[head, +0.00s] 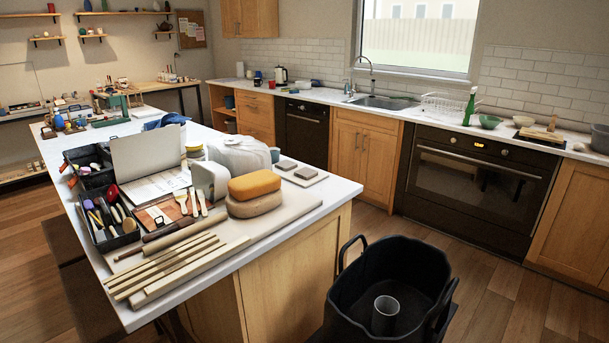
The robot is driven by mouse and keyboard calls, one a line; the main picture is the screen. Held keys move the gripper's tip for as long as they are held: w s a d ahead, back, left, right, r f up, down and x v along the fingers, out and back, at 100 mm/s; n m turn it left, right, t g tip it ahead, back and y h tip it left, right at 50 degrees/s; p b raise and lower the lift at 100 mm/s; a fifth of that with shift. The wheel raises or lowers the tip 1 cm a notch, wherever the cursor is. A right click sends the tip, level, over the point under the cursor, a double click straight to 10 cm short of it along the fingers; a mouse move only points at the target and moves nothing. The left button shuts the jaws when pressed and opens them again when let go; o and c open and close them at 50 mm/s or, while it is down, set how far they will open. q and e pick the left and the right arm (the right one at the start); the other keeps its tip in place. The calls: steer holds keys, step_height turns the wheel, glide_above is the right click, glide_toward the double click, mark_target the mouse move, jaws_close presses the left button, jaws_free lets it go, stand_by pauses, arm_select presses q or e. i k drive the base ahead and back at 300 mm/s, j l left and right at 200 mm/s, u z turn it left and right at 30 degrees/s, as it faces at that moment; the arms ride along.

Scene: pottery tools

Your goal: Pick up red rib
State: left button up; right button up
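A small red piece (112,193), which looks like the red rib, shows at the near dark tool tray (128,240) on the left part of the white island top. It is among several brushes and handled tools, and its lower part is partly hidden by them. It is too small to make out its exact shape. Neither of my grippers shows in the head view.
Wooden strips (165,268) and a rolling pin lie along the island's near edge. Stacked sponges (254,186) and an upright grey panel (148,157) stand near the tray. A black tub (405,262) with a grey cylinder inside is at the front right.

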mark_target(113, 192)
steer(key=j+z, duration=0.1)
steer(key=z, duration=0.5)
steer(key=j+z, duration=0.35)
steer(key=j, duration=0.15)
steer(key=k+j+z, duration=0.2)
steer(key=j+z, duration=0.2)
steer(key=k+j+z, duration=0.1)
steer(key=j, duration=0.25)
steer(key=k+j+z, duration=0.1)
steer(key=j, duration=0.25)
steer(key=k+j+z, duration=0.1)
steer(key=j, duration=0.25)
steer(key=k+j, duration=0.3)
steer(key=j, duration=0.2)
steer(key=k+j, duration=0.3)
steer(key=j, duration=0.15)
steer(key=j+z, duration=0.05)
